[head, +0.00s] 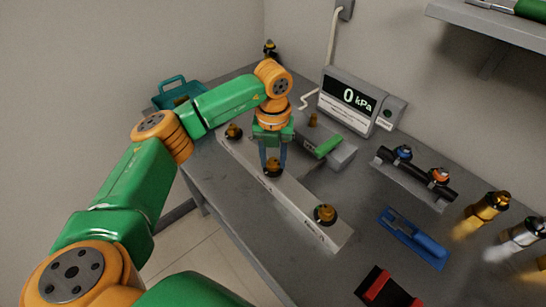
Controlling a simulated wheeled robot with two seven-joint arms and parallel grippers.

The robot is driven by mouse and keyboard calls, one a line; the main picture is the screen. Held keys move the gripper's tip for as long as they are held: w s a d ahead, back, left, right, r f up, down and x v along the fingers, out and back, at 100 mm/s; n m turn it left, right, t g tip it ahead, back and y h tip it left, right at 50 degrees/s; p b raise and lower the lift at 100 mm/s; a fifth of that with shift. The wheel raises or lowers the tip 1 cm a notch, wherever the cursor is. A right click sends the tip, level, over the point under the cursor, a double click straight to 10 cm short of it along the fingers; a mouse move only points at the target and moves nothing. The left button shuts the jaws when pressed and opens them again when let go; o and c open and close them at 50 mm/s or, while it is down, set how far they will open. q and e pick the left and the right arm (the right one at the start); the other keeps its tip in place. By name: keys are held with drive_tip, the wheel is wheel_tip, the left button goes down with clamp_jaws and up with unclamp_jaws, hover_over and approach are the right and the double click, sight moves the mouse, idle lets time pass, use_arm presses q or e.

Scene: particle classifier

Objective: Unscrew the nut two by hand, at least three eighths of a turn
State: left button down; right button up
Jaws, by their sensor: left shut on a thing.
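A long pale rail (304,204) lies across the grey bench and carries three brass-coloured nuts on dark bases. One nut (233,131) is at its far end, one nut (273,168) is in the middle, and one nut (325,214) is at the near end. My left gripper (273,163) points straight down over the middle nut, with its fingers shut on it. The number on each nut is too small to read, so I cannot tell by label which is nut two. My right gripper is not in view.
A grey display (347,101) reading 0 kPa stands behind. A grey box with a green part (328,146) sits beyond the rail. A black holder with blue and orange knobs (415,175), a blue tool (413,238) and a red-and-black item (388,288) lie right. A teal basket (176,92) is at the left.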

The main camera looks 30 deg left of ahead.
sight(273, 160)
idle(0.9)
use_arm(q)
drive_tip(key=shift+c, duration=2.2)
unclamp_jaws()
wheel_tip(273, 160, up, 7)
drive_tip(key=shift+b, duration=0.45)
